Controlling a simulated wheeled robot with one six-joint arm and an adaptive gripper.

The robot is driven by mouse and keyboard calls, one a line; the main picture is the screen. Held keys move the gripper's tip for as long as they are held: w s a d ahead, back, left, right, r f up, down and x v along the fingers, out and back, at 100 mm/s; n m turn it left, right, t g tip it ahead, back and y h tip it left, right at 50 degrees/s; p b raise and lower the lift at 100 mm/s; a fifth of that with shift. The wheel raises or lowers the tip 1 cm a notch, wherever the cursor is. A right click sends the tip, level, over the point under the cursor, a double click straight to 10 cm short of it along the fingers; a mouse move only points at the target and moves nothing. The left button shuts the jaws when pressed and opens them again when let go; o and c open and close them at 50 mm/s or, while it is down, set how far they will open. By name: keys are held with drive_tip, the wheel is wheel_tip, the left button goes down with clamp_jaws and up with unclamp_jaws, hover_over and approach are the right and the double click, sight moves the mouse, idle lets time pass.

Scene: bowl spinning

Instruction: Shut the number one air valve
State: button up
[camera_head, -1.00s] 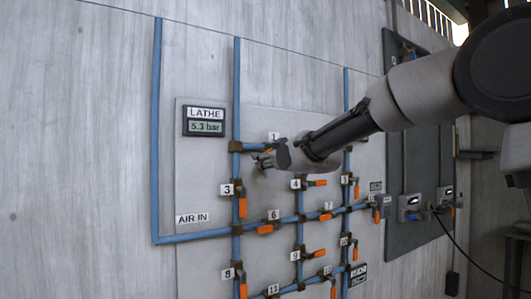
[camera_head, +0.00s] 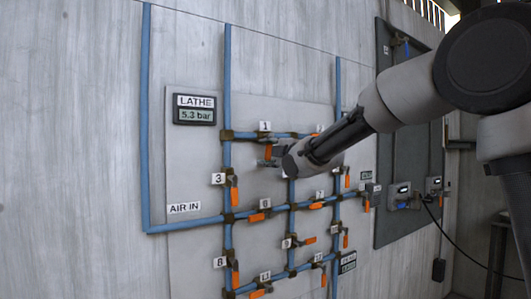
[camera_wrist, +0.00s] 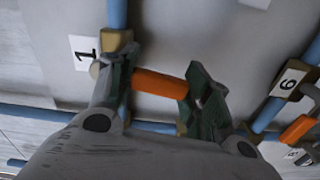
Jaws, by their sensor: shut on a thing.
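Number one air valve (camera_head: 266,136) sits on the top horizontal blue pipe, under its label "1". In the head view its orange handle (camera_head: 268,150) points down, across the pipe. In the wrist view the label "1" (camera_wrist: 84,52) is beside the valve body, and the orange handle (camera_wrist: 158,84) also lies crosswise to the blue pipe. My gripper (camera_wrist: 157,88) is shut on the handle, one finger near the valve body and the other at the handle's outer end. In the head view my gripper (camera_head: 270,158) partly hides the handle's lower part.
The lathe display (camera_head: 195,110) reads 5.3 bar. Several other orange-handled valves are close by, such as number three (camera_head: 234,188) and number six (camera_wrist: 290,82). A dark panel (camera_head: 400,165) stands to the right. The wall at left is clear.

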drive_tip(key=shift+w+d+f+n, duration=0.15)
drive_tip(key=shift+w+d+n, duration=0.15)
drive_tip(key=shift+n, duration=0.5)
drive_tip(key=o, duration=1.5)
drive_tip(key=shift+c, duration=0.2)
drive_tip(key=shift+s+d, duration=0.1)
drive_tip(key=v, duration=1.2)
